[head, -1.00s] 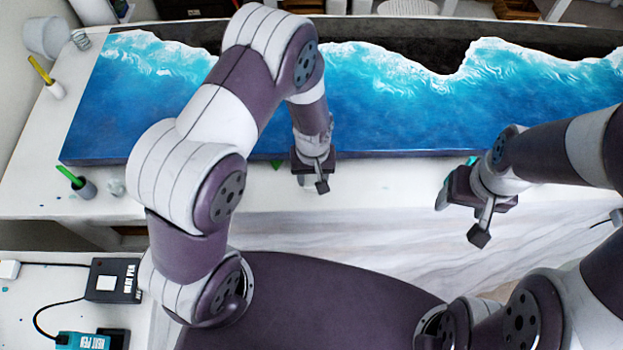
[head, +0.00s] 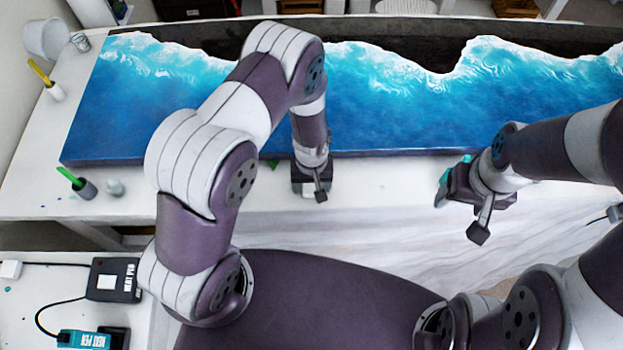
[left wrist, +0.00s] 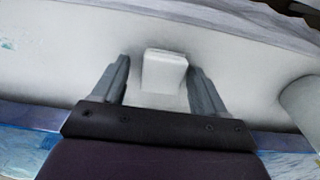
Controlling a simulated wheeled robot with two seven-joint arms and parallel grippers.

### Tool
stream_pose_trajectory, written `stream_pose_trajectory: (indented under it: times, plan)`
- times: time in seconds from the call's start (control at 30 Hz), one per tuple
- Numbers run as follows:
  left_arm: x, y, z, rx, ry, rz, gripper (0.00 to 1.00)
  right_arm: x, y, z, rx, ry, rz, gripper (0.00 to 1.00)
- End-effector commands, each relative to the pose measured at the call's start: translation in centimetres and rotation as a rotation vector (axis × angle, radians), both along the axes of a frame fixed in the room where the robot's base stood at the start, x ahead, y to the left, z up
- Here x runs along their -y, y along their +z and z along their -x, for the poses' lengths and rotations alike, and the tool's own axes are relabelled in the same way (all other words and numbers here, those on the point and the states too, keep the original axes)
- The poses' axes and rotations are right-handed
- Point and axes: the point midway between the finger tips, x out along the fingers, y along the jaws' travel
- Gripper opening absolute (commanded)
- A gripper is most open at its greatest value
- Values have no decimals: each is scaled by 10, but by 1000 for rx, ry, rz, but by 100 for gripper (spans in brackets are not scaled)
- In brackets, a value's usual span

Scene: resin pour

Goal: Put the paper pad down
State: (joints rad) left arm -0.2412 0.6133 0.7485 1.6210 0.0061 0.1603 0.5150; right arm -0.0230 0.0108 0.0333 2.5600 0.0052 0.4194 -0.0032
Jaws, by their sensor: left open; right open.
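The paper pad (left wrist: 165,72) is a small white block on the white tabletop. In the left wrist view it sits between the two spread grey fingers of my left gripper (left wrist: 160,80), with a gap on each side. In the head view my left gripper (head: 311,186) is low over the table's front strip, just in front of the blue panel, and its own wrist mostly hides the pad. My right gripper (head: 444,187) is open and empty, near the panel's front edge at the right.
A blue and white wave resin panel (head: 220,130) covers most of the table. The front strip between my grippers is clear.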

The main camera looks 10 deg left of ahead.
Motion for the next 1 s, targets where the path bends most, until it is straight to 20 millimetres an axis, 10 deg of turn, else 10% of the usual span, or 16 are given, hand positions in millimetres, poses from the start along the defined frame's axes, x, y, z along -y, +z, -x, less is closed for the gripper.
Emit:
stream_pose_trajectory:
  times: [0.67, 1.0]
  plan:
    - [-6, 130, 2, 11, -18, 2, 73, 0, -26, 0, 0, 0, 0, 67]
    - [-72, 210, 82, 120, -290, -12, 73, 0, -25, 0, 0, 0, 0, 67]
